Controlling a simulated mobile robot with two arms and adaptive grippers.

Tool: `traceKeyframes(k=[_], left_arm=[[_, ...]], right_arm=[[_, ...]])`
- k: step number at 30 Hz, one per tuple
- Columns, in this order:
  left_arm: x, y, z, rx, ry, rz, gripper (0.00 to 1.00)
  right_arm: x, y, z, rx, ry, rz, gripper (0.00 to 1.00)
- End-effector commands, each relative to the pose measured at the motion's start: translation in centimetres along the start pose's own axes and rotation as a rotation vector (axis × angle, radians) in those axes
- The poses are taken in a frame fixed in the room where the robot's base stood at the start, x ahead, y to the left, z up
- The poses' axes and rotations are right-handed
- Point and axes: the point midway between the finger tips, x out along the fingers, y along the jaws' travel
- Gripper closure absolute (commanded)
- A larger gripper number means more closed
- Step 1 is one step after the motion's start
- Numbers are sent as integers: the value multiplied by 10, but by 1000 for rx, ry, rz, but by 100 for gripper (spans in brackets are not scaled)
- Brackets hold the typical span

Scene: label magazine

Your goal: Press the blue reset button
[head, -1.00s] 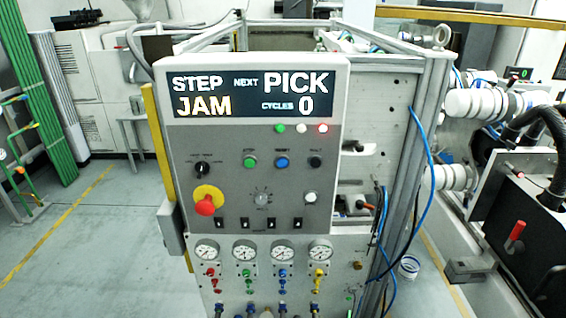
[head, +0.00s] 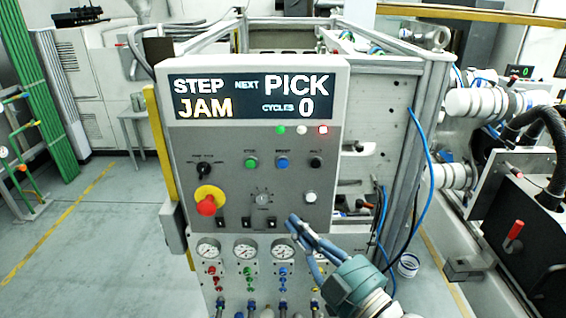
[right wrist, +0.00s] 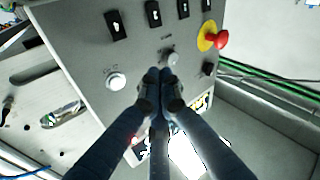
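The blue reset button (head: 282,163) is on the grey control panel (head: 225,190), between a green button (head: 251,163) and a black one (head: 315,162). My right gripper (head: 292,219) is in front of the panel's lower part, below the blue button and near the row of black switches. Its fingers are together and hold nothing. In the right wrist view its fingertips (right wrist: 159,76) point at the panel near a small rotary knob (right wrist: 172,57). The blue button is not visible in that view; the fingers cover part of the panel. My left gripper is not in view.
A red mushroom button (head: 206,206) on a yellow disc sits left of the gripper. A white button (head: 310,197) is just above the fingers. Several gauges (head: 208,249) and coloured valves are below. The display (head: 252,96) reads STEP JAM, NEXT PICK, CYCLES 0.

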Motion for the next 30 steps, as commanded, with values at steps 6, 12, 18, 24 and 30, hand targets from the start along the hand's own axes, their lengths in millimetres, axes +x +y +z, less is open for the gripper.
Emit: traceKeyframes(k=[6, 12, 18, 24, 30], left_arm=[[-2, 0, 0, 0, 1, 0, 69], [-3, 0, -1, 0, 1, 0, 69], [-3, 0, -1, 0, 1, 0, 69], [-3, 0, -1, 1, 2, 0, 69], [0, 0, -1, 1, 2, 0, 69]], right_arm=[[-12, -6, -84, -58, 146, -29, 100], [-20, -10, -115, -82, 203, -42, 100], [-22, -10, -119, -84, 210, -43, 100], [-21, -10, -118, -84, 209, -43, 100], [-11, -3, -113, -85, 209, -41, 100]])
